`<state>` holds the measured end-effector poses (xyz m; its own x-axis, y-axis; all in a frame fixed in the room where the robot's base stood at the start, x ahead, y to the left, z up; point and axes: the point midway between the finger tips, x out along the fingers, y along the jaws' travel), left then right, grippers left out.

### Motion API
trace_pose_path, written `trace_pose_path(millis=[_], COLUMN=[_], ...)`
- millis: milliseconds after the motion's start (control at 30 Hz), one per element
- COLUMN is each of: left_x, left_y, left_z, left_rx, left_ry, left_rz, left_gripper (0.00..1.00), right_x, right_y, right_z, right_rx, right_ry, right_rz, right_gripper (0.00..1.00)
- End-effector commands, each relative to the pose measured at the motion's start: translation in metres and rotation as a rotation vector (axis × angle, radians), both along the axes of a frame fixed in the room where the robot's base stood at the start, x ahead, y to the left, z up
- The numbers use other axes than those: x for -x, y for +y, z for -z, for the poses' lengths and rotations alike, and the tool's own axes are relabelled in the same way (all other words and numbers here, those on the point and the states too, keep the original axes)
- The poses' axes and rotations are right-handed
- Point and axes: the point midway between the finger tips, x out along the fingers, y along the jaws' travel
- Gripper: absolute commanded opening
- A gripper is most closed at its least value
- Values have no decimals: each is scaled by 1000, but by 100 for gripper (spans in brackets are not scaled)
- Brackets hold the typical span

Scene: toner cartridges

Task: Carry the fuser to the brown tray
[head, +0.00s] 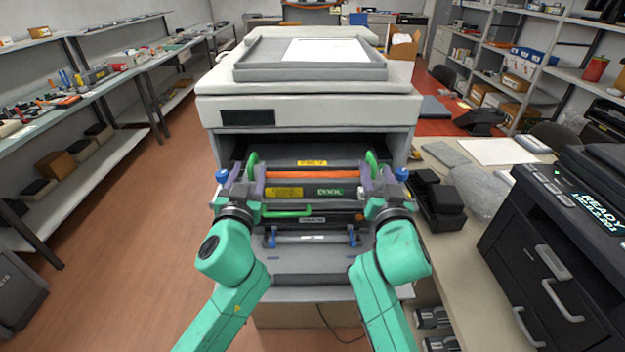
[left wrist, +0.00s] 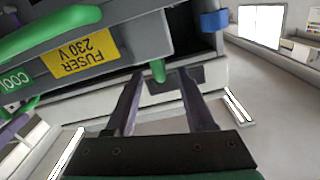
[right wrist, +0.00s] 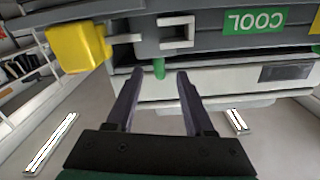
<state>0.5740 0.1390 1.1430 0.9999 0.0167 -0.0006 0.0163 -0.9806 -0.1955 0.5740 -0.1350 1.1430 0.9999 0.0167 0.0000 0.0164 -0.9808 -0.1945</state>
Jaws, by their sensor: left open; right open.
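The fuser (head: 313,191) is a dark unit with a yellow label, a green label and a green loop handle at each end. It sits at the open front of the big printer; I cannot tell how far it is inside. Its "FUSER 230 V" label (left wrist: 78,48) shows in the left wrist view. My left gripper (head: 256,178) and right gripper (head: 370,178) are open at its left and right ends. In each wrist view a green handle end shows between or just beyond the fingertips, not clamped. I cannot make out a brown tray.
The printer (head: 305,110) stands straight ahead, with its front flap (head: 312,268) folded down below the fuser. A table (head: 470,265) on the right holds black boxes (head: 435,195) and a dark printer (head: 560,240).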

Motion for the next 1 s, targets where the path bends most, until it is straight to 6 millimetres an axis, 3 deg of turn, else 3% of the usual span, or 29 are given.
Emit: trace_pose_path(millis=[100,300,600,633,767,1000], left_x=[-24,-48,-52,-52,-52,-52], left_y=[0,1,1,1,1,1], left_z=[-1,0,0,0,0,1], left_rx=[-1,0,1,1,0,0], left_ry=[-2,0,1,1,1,1], left_rz=[-1,0,0,0,0,1], left_gripper=[54,54,54,50,0,0], right_x=[-24,-48,-52,-52,-52,-52], right_y=[0,1,1,1,1,1], right_z=[0,0,1,1,0,1], right_rx=[1,0,-1,-1,-1,-1], right_ry=[0,1,1,1,1,2], right_rz=[1,0,0,0,0,0], right_gripper=[53,53,53,49,0,0])
